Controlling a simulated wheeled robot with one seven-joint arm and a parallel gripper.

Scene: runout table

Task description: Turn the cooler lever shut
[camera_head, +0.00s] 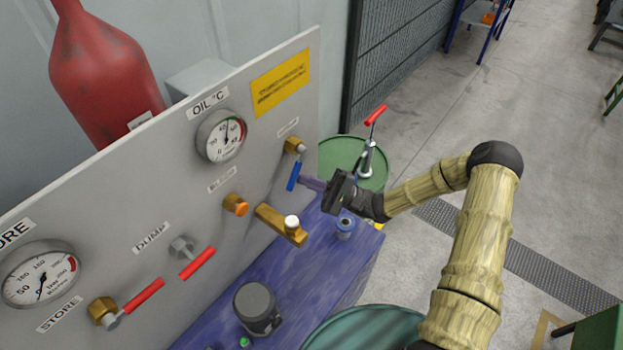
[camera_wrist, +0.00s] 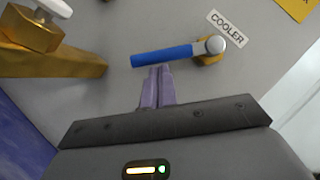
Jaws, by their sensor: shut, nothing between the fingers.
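The cooler lever (camera_head: 294,177) has a blue handle and sits at the right end of the grey panel. In the wrist view the blue lever (camera_wrist: 162,55) reaches left from its pivot, beside the COOLER label (camera_wrist: 227,28). In the head view the handle hangs down from its brass valve body (camera_head: 293,145). My gripper (camera_head: 305,183) is shut with nothing in it. In the wrist view its purple fingertips (camera_wrist: 158,72) are together right at the handle's lower edge, near its middle. I cannot tell whether they touch it.
A brass fitting with a white knob (camera_head: 290,222) is left of my gripper. Red levers marked DUMP (camera_head: 197,263) and STORE (camera_head: 143,296) are further left. A blue bench (camera_head: 315,280) lies below. A green drum (camera_head: 345,152) with a red-handled pump (camera_head: 374,118) stands behind my gripper.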

